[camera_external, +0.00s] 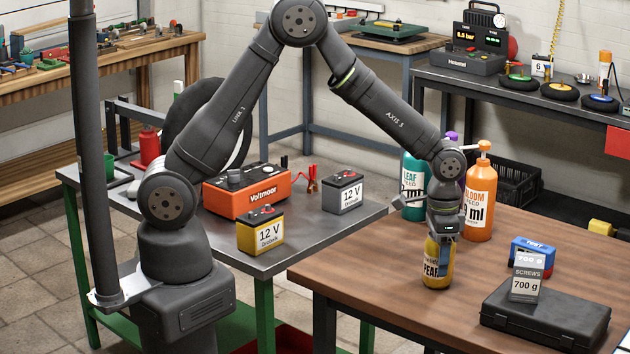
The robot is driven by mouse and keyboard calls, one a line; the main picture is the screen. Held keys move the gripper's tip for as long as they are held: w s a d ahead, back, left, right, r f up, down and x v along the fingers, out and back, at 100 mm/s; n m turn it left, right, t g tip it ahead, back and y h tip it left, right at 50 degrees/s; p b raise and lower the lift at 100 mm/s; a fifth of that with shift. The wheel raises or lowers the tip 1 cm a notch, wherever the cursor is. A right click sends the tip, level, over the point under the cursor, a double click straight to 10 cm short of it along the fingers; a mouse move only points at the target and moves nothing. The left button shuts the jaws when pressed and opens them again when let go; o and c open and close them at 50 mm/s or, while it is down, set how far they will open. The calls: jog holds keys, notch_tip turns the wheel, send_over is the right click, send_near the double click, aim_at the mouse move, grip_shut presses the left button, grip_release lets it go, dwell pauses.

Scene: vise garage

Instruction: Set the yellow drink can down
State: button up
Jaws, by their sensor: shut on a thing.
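The yellow drink can (437,273) is at the left part of the brown wooden table (375,262), upright, with dark "PEAR"-like lettering on its side. My gripper (440,250) points straight down and is shut on the can from above, its fingers along the can's upper sides. The can's bottom is at or very near the tabletop; I cannot tell whether it touches. The can's top is hidden by my gripper.
Behind the can stand an orange bottle (480,200) and a teal bottle (412,185). The table's left edge is close; bare wood lies around the can.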

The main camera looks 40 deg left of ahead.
jog(key=o, duration=0.9)
jog(key=shift+o, duration=0.2)
notch_tip(320, 180, up, 12)
jog(key=shift+r, duration=0.1)
notch_tip(320, 180, down, 12)
jog(key=shift+r, duration=1.75)
